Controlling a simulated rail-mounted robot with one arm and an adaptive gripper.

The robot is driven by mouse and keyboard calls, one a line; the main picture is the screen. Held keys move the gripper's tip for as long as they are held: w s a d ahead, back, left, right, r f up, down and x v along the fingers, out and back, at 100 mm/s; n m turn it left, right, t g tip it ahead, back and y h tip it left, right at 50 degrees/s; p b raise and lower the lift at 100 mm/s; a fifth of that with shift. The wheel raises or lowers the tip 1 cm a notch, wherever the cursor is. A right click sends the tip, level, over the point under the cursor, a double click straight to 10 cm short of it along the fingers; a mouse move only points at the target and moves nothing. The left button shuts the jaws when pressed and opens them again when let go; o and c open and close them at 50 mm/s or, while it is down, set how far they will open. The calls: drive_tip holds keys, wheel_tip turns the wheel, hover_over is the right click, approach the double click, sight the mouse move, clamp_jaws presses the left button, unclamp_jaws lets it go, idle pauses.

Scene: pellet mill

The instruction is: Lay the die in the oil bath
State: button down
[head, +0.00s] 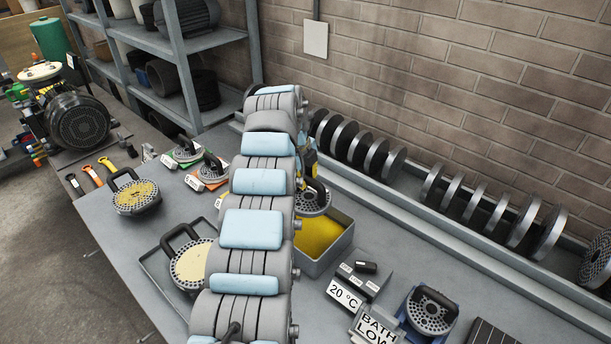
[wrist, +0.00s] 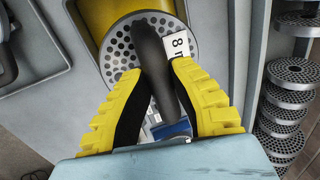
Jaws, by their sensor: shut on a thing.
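My gripper (wrist: 153,78) is shut on the dark handle of a round grey die (wrist: 116,46) in the wrist view. The die's face is full of small holes, and a white tag reading 8 (wrist: 176,44) is beside the handle. In the head view the held die (head: 313,203) shows at the back left of the oil bath (head: 341,252), a grey box with yellow oil (head: 318,236). The die appears to be above the bath's rim; the exact gap cannot be told.
Other handled dies stand on the bench: a yellow-faced one (head: 137,196), one on a tray (head: 190,268), and one on a blue stand (head: 430,312). A 20 °C sign (head: 344,296) and a BATH LOW sign (head: 376,329) stand in front. Rollers or discs (head: 470,205) line the back rail.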

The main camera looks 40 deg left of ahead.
sight(305, 194)
drive_tip(key=shift+s+b+x, duration=0.2)
drive_tip(key=shift+b+x, duration=0.15)
drive_tip(key=shift+x, duration=0.55)
drive_tip(key=shift+s+b+x, duration=0.25)
drive_tip(key=shift+b+x, duration=0.1)
drive_tip(key=shift+x, duration=0.55)
drive_tip(key=shift+s+b+x, duration=0.2)
drive_tip(key=shift+b+x, duration=0.15)
drive_tip(key=shift+x, duration=0.55)
drive_tip(key=shift+f, duration=0.2)
drive_tip(key=shift+w+a+f+b, duration=0.1)
drive_tip(key=shift+f+b, duration=0.35)
drive_tip(key=shift+f, duration=0.15)
drive_tip(key=shift+f+b, duration=0.3)
drive_tip(key=shift+f, duration=0.2)
drive_tip(key=shift+f, duration=0.15)
drive_tip(key=shift+s+b+x, duration=0.15)
drive_tip(key=shift+b+x, duration=0.3)
drive_tip(key=shift+x, duration=0.2)
drive_tip(key=shift+s+b+x, duration=0.15)
drive_tip(key=shift+b+x, duration=0.3)
drive_tip(key=shift+x, duration=0.25)
drive_tip(key=shift+f, duration=0.3)
drive_tip(key=shift+s+b+x, duration=0.15)
drive_tip(key=shift+b+x, duration=0.35)
drive_tip(key=shift+x, duration=0.1)
drive_tip(key=shift+s+b+x, duration=0.15)
drive_tip(key=shift+b+x, duration=0.35)
drive_tip(key=shift+x, duration=0.15)
drive_tip(key=shift+f, duration=0.3)
